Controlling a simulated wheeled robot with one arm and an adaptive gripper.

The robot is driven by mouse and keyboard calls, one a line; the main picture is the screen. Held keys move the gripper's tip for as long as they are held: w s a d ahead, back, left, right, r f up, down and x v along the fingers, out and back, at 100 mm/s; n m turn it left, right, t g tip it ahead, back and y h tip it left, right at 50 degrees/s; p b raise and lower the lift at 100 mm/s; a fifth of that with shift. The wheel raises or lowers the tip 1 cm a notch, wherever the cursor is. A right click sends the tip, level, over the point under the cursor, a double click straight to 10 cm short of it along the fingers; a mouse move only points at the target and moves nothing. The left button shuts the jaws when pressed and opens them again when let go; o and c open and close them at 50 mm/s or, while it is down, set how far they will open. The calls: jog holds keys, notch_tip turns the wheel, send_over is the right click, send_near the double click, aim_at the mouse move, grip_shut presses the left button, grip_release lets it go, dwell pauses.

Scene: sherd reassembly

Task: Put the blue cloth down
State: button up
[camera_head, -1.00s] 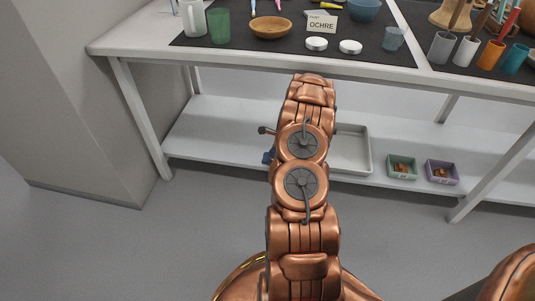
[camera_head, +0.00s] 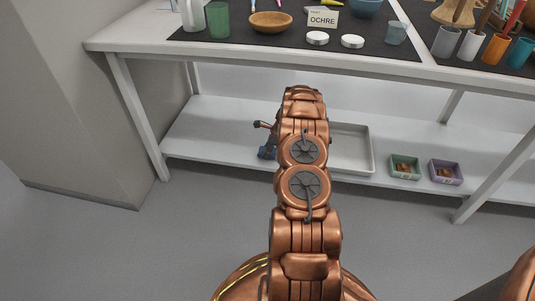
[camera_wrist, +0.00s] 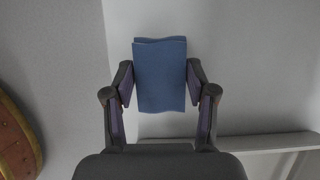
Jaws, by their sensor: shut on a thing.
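The blue cloth (camera_wrist: 160,75) is folded flat and held between the two fingers of my gripper (camera_wrist: 160,92) in the wrist view. My gripper is shut on it. My arm hides most of the gripper and cloth there. I cannot tell whether the cloth touches the shelf.
The lower shelf (camera_head: 215,135) is bare left of my arm. A grey tray (camera_head: 352,165), a green box (camera_head: 405,167) and a purple box (camera_head: 446,172) stand right of it. The table (camera_head: 130,45) above carries a wooden bowl (camera_head: 270,24), cups and lids. A table leg (camera_head: 137,125) stands at left.

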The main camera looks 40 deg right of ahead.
jog(key=shift+f, duration=0.6)
jog(key=shift+r, duration=0.1)
jog(key=o, duration=1)
